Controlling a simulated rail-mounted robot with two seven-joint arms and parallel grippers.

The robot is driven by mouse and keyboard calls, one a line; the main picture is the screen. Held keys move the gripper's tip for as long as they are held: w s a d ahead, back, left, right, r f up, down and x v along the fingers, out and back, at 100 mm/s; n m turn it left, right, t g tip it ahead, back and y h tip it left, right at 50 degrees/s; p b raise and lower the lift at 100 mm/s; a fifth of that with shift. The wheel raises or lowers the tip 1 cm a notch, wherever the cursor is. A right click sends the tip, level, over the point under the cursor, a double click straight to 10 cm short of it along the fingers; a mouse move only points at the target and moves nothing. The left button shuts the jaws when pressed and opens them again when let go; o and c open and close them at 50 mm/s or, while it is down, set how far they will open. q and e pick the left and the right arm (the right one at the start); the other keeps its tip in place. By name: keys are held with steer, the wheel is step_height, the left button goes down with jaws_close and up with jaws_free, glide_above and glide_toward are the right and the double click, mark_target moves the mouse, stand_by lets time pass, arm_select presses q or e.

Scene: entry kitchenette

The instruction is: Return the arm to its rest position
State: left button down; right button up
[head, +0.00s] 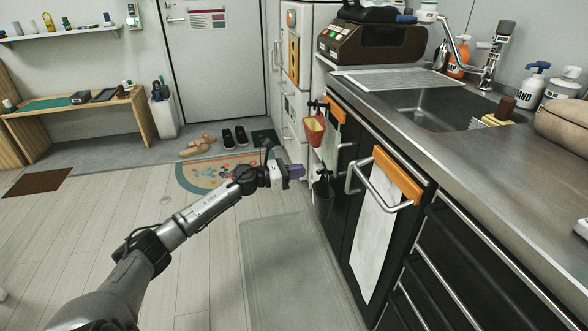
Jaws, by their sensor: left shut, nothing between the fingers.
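My left arm reaches in from the bottom left, over the floor in front of the counter. Its gripper (296,172) is at the end of the arm, shut and with nothing seen in it. It is level with the hanging items on the counter's end, a little to their left in the picture. My right gripper is not in view.
A steel counter (465,158) with a sink (438,108) runs along the right. A white towel (372,235) hangs from a bar on its front. A red-brown holder (314,130) hangs at its far end. The floor left of my arm is open; shoes (234,138) lie by the door.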

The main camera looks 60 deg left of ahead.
arm_select(q)
steer(key=shift+s+a, duration=0.2)
steer(key=shift+s, duration=0.3)
